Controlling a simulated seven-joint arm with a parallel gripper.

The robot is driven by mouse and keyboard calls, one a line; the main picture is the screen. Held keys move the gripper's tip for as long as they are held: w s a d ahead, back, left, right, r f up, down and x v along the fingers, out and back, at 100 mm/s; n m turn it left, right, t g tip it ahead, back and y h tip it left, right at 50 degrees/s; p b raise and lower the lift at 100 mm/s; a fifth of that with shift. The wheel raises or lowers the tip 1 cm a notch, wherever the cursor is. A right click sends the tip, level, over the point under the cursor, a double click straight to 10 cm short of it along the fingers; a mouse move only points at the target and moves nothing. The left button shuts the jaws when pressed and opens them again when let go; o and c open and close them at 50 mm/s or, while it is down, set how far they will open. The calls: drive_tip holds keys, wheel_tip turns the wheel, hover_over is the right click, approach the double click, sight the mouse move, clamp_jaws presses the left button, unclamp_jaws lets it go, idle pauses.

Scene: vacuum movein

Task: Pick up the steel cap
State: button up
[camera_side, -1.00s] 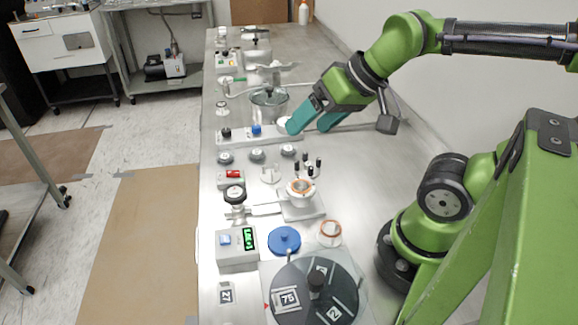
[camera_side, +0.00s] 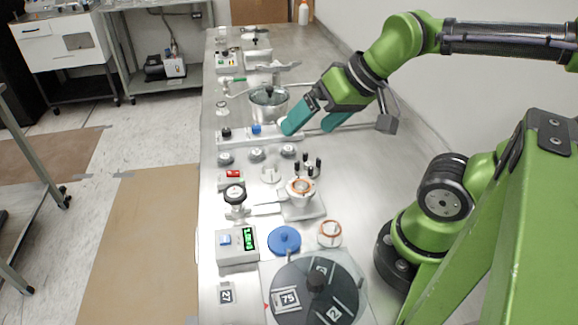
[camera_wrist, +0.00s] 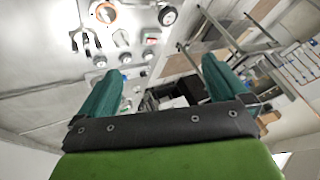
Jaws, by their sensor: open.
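My gripper (camera_side: 309,127) is open over the far half of the steel bench, with its two teal fingers spread and nothing seen between them. In the wrist view the open fingers (camera_wrist: 162,68) stand wide apart. I cannot tell for certain which thing is the steel cap. A small pale round piece (camera_side: 270,173) lies on the bench, nearer the camera than the gripper, and may be it. Three grey round knobs, one of them the middle knob (camera_side: 256,153), lie in a row just beyond it. The near finger hides part of the bench behind it.
A cup with upright black pins (camera_side: 300,188), a blue disc (camera_side: 285,240), a digital display box (camera_side: 237,248) and a dark turntable (camera_side: 316,290) crowd the near bench. The bench's right strip (camera_side: 365,190) is clear.

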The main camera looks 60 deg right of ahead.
drive_tip(key=w+d+f+m+g+h, duration=0.1)
drive_tip(key=w+d+f+g, duration=0.25)
drive_tip(key=w+d, duration=0.2)
drive_tip(key=n+g+h, duration=0.1)
drive_tip(key=g, duration=0.3)
hover_over(308, 164)
drive_tip(key=f, duration=1.5)
drive_tip(key=shift+w+a+f, duration=0.1)
drive_tip(key=shift+w+a, duration=0.1)
drive_tip(key=shift+w, duration=0.15)
drive_tip(key=shift+s+d+f, duration=0.15)
drive_tip(key=shift+s+f, duration=0.05)
drive_tip(key=shift+f, duration=1.2)
drive_tip(key=shift+s+d+f, duration=0.1)
drive_tip(key=shift+s+f, duration=0.05)
drive_tip(key=shift+f, duration=1.2)
drive_tip(key=c, duration=1.1)
